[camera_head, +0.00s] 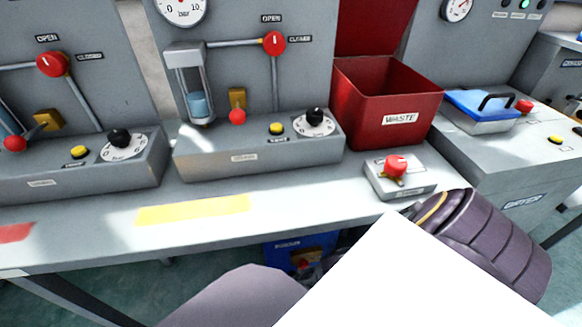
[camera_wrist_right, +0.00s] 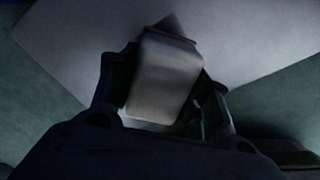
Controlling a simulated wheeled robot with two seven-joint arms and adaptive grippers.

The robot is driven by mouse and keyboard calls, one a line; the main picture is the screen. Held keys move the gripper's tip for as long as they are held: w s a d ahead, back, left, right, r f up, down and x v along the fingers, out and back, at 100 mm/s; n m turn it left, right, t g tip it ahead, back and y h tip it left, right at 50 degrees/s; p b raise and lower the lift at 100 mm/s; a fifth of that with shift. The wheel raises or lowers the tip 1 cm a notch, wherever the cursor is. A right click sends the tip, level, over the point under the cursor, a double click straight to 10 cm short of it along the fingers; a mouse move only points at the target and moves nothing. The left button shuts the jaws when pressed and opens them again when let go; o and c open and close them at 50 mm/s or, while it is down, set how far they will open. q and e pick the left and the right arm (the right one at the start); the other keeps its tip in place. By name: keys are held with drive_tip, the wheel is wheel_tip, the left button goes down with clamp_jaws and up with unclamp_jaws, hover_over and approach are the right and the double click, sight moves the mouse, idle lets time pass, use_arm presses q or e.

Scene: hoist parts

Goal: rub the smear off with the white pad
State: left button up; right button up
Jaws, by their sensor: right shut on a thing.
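The white pad (camera_wrist_right: 162,78) is between the two fingers of my right gripper (camera_wrist_right: 163,92) in the right wrist view, where it looks pale grey in the shade. My right gripper is shut on it. A wide pale flat surface (camera_wrist_right: 75,45) lies beyond the pad. A small dark patch (camera_wrist_right: 177,24) shows right at the pad's far edge; I cannot tell whether it is the smear or whether the pad touches it. In the head view a large plain white shape (camera_head: 430,285) fills the lower right, and no smear shows on it. My left gripper is not in view.
A grey bench (camera_head: 310,190) carries two lever-and-dial stations, a red waste bin (camera_head: 385,120) and a small box with a red button (camera_head: 397,178). A blue-lidded tray (camera_head: 482,108) stands at the right. A yellow strip (camera_head: 193,210) marks clear bench front.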

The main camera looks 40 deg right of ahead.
drive_tip(key=shift+s+d+f, duration=0.1)
drive_tip(key=shift+s+d, duration=0.35)
drive_tip(key=shift+d, duration=0.25)
drive_tip(key=shift+s+d+r, duration=0.1)
drive_tip(key=shift+s+d, duration=0.3)
drive_tip(key=shift+d, duration=0.3)
drive_tip(key=shift+s+d+f, duration=0.1)
drive_tip(key=shift+s+d, duration=0.35)
drive_tip(key=shift+d, duration=0.25)
drive_tip(key=shift+s+d+f+p, duration=0.1)
drive_tip(key=shift+s+d+p, duration=0.05)
drive_tip(key=shift+s+d, duration=0.35)
drive_tip(key=shift+s+d+p, duration=0.15)
drive_tip(key=shift+s+d, duration=0.1)
drive_tip(key=shift+d, duration=0.35)
drive_tip(key=shift+s+d, duration=0.25)
drive_tip(key=shift+d, duration=0.05)
drive_tip(key=shift+s+d, duration=0.5)
drive_tip(key=shift+d, duration=0.4)
drive_tip(key=shift+s+d, duration=0.5)
drive_tip(key=shift+d, duration=0.35)
drive_tip(key=shift+s+d, duration=0.5)
drive_tip(key=shift+d, duration=0.4)
drive_tip(key=shift+w+a, duration=0.1)
